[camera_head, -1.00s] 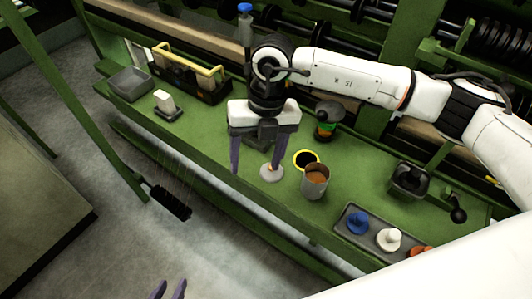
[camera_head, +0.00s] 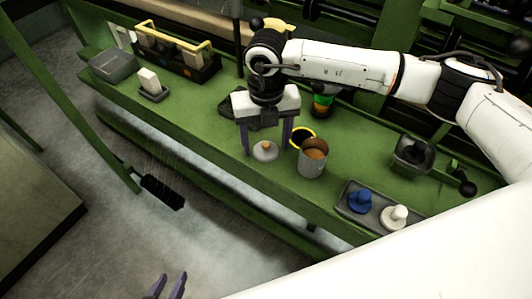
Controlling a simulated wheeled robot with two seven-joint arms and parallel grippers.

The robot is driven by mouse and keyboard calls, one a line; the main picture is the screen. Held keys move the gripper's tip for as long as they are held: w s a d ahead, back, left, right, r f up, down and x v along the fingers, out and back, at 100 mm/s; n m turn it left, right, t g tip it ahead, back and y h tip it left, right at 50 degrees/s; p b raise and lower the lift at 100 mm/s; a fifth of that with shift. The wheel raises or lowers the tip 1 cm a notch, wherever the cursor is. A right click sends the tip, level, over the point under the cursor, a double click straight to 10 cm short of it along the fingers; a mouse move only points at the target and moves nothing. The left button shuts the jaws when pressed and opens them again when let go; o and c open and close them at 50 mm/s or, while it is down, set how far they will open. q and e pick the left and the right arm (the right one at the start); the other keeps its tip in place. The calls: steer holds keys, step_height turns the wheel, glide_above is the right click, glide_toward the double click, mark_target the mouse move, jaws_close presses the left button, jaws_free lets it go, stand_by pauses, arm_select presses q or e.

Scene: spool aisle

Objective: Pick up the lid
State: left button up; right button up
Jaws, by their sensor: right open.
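The lid (camera_head: 265,152) is a grey disc with a small orange knob. It lies on the green bench near its front edge, left of an open metal can (camera_head: 313,160) with brown contents. My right gripper (camera_head: 266,148) points down with its two purple fingers apart, one on each side of the lid. Whether the fingers touch the lid cannot be told. My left gripper (camera_head: 167,287) shows only as two purple fingertips, spread apart, at the bottom edge, away from the bench.
A yellow-rimmed black ring or disc (camera_head: 302,138) lies behind the can. A grey tray (camera_head: 352,207) with blue and white knobbed pieces stands at the right front. A yellow-handled caddy (camera_head: 178,62), grey bin (camera_head: 114,64) and hanging brush (camera_head: 162,190) are at left.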

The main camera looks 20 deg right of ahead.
steer(key=shift+f, duration=0.15)
steer(key=c, duration=1.2)
steer(key=shift+s, duration=0.1)
steer(key=shift+c, duration=0.7)
